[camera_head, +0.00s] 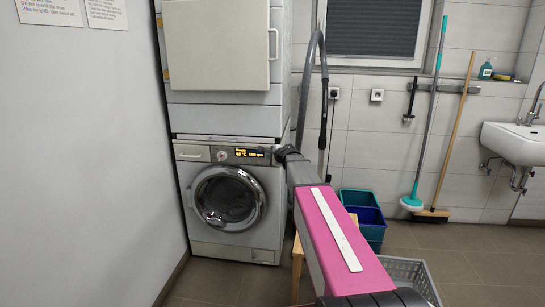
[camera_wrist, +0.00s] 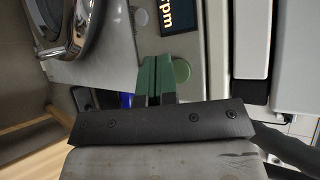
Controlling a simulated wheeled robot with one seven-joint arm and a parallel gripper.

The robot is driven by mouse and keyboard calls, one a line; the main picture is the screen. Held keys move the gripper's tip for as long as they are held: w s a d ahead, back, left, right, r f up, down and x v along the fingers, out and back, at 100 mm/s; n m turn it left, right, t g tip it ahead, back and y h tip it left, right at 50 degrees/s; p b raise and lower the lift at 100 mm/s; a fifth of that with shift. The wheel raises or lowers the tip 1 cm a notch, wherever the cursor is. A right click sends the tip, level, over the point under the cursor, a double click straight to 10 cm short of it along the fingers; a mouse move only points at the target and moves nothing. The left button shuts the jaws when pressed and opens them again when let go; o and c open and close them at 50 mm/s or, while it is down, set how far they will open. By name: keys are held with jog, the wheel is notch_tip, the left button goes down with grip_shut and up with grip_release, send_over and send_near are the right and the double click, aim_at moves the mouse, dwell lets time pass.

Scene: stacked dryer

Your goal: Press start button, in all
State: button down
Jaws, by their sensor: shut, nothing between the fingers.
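The front-loading washing machine (camera_head: 265,222) stands under the dryer (camera_head: 215,45). Its lit display (camera_head: 248,153) is on the control panel, and a round knob (camera_head: 222,155) is left of it. My gripper (camera_head: 279,151) is at the panel's right end in the head view, its fingertips hard to make out. In the wrist view its green fingers (camera_wrist: 156,76) are shut and empty, in front of the panel. A round pale-green button (camera_wrist: 182,70) shows right beside the fingers, partly covered by them. The display (camera_wrist: 178,15) is above it. I cannot tell whether the fingers touch the panel.
The round door (camera_head: 228,198) is closed, and its rim (camera_wrist: 80,25) shows in the wrist view. A grey hose (camera_head: 324,90) hangs right of the machines. Buckets (camera_head: 365,215) and a grey crate (camera_head: 428,285) stand on the right. A white wall (camera_head: 85,150) is close on the left.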

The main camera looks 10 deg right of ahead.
jog(key=shift+w, duration=0.1)
dwell(0.4)
jog(key=shift+w+d, duration=0.1)
jog(key=shift+w, duration=0.2)
jog(key=shift+w+d, duration=0.15)
jog(key=shift+w, duration=0.2)
dwell(0.7)
dwell(0.3)
jog(key=shift+s+a, duration=0.25)
jog(key=shift+s, duration=0.5)
jog(key=shift+s, duration=0.1)
